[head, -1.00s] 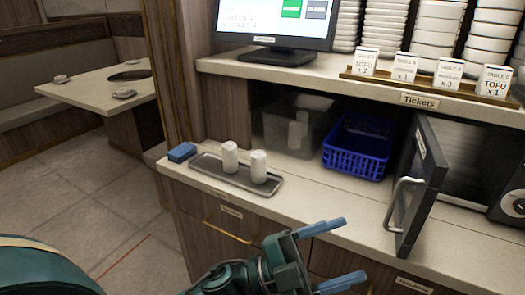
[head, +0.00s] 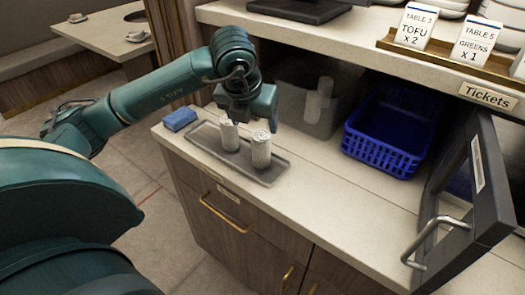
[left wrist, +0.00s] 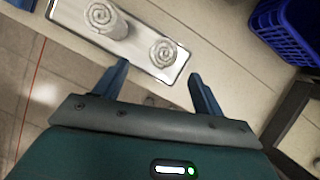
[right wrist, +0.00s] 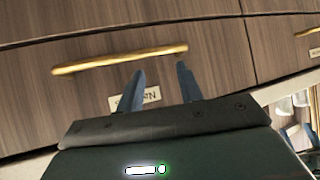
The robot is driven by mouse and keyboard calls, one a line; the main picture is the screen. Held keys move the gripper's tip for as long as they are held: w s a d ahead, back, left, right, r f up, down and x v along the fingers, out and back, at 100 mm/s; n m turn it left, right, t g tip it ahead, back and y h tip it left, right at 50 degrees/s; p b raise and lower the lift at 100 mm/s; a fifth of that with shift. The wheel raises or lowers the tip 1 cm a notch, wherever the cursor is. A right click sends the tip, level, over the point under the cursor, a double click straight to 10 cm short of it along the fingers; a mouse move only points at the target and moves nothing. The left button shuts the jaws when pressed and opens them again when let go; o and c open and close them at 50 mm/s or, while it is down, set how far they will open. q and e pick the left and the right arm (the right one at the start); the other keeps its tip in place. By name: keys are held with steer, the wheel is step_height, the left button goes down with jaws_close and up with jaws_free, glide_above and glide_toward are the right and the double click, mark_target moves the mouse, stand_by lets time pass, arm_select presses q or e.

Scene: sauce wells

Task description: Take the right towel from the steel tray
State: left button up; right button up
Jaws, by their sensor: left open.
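The right towel (head: 261,149), a white upright roll, stands on the grey steel tray (head: 272,176) on the counter. The left towel (head: 229,135) stands beside it.
A blue sponge (head: 180,118) lies left of the tray. A clear bin (head: 318,118) and a blue basket (head: 385,145) stand behind and to the right. An open dark door with a handle (head: 430,240) juts out at right. The shelf with ticket cards (head: 415,25) overhangs the back.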

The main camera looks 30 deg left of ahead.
mark_target(261, 135)
arm_select(q)
steer(key=b+x, duration=0.1)
steer(key=x, duration=0.2)
steer(key=b+x, duration=0.1)
steer(key=x, duration=0.2)
steer(key=b+x, duration=0.1)
steer(key=x, duration=0.2)
steer(key=shift+w+d+f+b, duration=0.2)
steer(key=shift+d+b, duration=0.05)
steer(key=shift+b, duration=0.05)
steer(key=shift+r, duration=0.1)
steer(key=c, duration=1.1)
